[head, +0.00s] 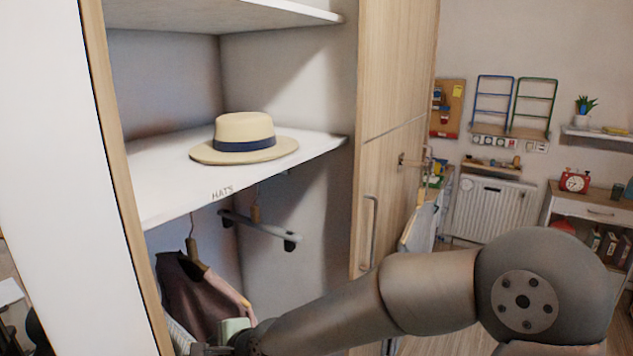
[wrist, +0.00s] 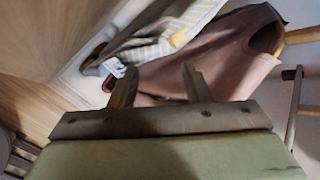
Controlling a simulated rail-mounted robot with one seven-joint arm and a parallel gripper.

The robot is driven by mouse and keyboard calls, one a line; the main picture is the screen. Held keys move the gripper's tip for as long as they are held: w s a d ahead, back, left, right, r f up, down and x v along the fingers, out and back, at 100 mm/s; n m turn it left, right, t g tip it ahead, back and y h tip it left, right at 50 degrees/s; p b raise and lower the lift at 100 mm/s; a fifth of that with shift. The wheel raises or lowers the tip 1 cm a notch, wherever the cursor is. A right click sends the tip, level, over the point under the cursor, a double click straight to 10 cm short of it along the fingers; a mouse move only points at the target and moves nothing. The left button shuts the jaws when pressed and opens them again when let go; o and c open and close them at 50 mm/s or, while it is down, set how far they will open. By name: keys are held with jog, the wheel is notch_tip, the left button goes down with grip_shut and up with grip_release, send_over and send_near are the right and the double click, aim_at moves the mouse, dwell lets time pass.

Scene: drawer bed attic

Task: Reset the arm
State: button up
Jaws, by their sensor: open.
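My gripper (wrist: 160,84) is open in the wrist view, its two fingers apart with no object seen held between them. A pinkish-brown garment (wrist: 215,62) shows beyond the fingertips, and I cannot tell whether they touch it. In the head view my arm reaches in from the right to the lower part of the open wardrobe (head: 290,200). The greenish gripper body (head: 234,327) is at the bottom edge there, beside the hanging brown garment (head: 190,290); its fingers are mostly cut off or hidden.
A straw hat (head: 244,138) with a blue band lies on the shelf (head: 165,190) marked HATS, above my gripper. An empty hanger (head: 262,226) hangs below the shelf. A striped garment (wrist: 165,38) is beside the brown one. The wooden wardrobe door (head: 385,180) stands open at right.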

jog(key=s+d+f+n+g+h, duration=0.15)
jog(key=d+f+n+h, duration=0.3)
jog(key=d, duration=0.75)
jog(key=s+d+r+n+g+h+b, duration=0.2)
jog(key=s+d+n, duration=0.7)
jog(key=s+d, duration=0.8)
jog(key=d+g+h, duration=0.1)
jog(key=d, duration=0.3)
jog(key=shift+s+d+b, duration=0.15)
jog(key=shift+s+b, duration=0.1)
jog(key=shift+b, duration=0.05)
